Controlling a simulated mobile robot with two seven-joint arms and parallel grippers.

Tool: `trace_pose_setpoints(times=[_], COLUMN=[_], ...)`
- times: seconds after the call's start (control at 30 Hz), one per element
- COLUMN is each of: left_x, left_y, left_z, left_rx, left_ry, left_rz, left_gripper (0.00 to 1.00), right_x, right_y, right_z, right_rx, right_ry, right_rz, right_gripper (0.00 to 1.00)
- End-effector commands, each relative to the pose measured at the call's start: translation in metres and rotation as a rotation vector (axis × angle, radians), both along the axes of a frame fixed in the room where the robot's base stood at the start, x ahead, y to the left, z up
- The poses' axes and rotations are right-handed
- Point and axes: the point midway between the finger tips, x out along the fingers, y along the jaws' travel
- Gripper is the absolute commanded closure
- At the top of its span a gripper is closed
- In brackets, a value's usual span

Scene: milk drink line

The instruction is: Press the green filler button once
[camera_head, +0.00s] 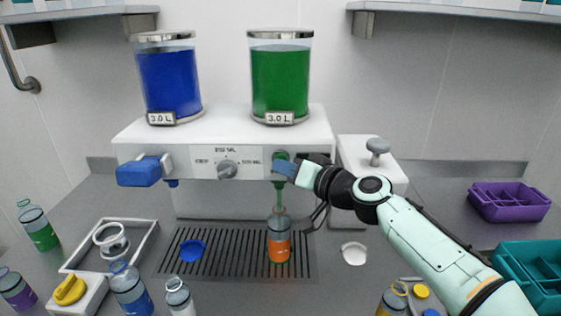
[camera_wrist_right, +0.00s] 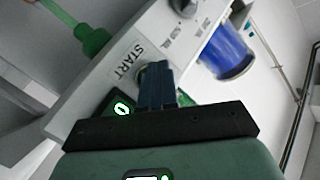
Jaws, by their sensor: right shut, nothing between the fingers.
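My right gripper (camera_head: 284,168) is at the front of the white filling machine (camera_head: 220,125), beneath the green tank (camera_head: 281,85). Its blue fingers are shut and empty. In the right wrist view the fingertips (camera_wrist_right: 155,72) are at the START label, covering most of the button there; whether they touch it I cannot tell. A green nozzle (camera_wrist_right: 95,40) shows beside it, with a green streak running down from it. In the head view a bottle with an orange label (camera_head: 278,240) stands upright under this nozzle. My left gripper is not in view.
A blue tank (camera_head: 170,80) and a blue block (camera_head: 140,171) are on the machine's left. A blue cap (camera_head: 192,250) lies on the drip grate (camera_head: 225,262), a white cap (camera_head: 354,254) right of it. Several bottles stand front left. Purple (camera_head: 508,203) and teal (camera_head: 530,270) crates are at right.

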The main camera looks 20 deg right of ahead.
Motion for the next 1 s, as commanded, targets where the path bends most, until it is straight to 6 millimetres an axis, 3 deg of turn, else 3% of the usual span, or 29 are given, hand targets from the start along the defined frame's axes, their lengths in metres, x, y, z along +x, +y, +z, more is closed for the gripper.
trace_pose_setpoints(times=[0.23,0.63,1.0], left_x=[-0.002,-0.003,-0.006], left_y=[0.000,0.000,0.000], left_z=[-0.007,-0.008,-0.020], left_rx=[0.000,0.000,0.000], left_ry=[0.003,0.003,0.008], left_rz=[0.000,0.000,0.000], left_gripper=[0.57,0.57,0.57], right_x=[-0.012,-0.017,-0.051], right_y=[0.003,0.005,0.015], right_z=[-0.001,0.000,0.000], right_rx=[-0.001,0.001,0.001], right_ry=[0.000,-0.001,-0.001], right_rz=[0.000,0.000,0.000], right_gripper=[1.00,1.00,1.00])
